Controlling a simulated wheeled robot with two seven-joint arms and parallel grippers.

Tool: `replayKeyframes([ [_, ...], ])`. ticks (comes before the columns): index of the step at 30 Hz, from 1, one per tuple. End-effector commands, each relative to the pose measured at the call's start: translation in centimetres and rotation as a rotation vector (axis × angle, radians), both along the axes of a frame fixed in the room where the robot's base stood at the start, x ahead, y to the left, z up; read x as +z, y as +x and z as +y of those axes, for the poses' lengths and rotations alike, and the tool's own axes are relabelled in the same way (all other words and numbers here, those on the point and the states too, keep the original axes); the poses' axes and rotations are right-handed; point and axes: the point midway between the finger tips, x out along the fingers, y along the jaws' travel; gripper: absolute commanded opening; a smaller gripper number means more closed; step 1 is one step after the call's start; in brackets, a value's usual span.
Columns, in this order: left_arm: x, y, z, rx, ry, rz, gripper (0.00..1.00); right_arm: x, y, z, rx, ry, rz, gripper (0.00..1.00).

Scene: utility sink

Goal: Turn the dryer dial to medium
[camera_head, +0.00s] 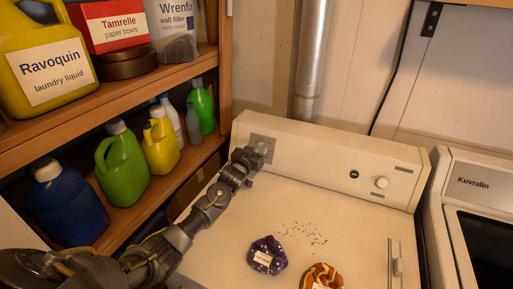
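The cream dryer (225,215) has a raised back panel (315,158). At the panel's left end is a grey plate with a dial (264,148), partly covered by my gripper. My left arm comes in from the lower left, and my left gripper (254,154) is right at that dial. The fingers are small and dark, so I cannot tell whether they are closed on it. A round white knob (381,183) sits toward the panel's right end, with a small dark button (354,174) left of it. The dial's setting is unreadable. My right gripper is out of view.
A purple bundle (267,255) and an orange-and-white bundle (321,277) lie on the dryer top near scattered specks (303,234). A wooden shelf (150,84) with several bottles stands close on the left. A Kuvralin machine (480,183) stands right. A metal duct (312,60) rises behind.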

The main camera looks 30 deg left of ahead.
Motion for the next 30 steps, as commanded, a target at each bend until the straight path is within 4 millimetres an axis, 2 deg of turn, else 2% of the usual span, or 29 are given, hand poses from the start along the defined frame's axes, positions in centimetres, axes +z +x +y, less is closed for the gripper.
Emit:
replayKeyframes([
  [6,-0.03,0.00,-0.02,0.000,0.000,0.000,0.35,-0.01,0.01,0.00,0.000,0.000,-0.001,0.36],
  [14,-0.02,-0.01,-0.01,0.000,0.000,0.000,0.01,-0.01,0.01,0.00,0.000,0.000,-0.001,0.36],
  [23,-0.03,-0.02,-0.01,-0.006,0.017,0.001,0.00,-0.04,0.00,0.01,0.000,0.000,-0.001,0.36],
  [30,-0.05,-0.01,-0.10,-0.045,0.119,0.006,0.00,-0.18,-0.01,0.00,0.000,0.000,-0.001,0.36],
])
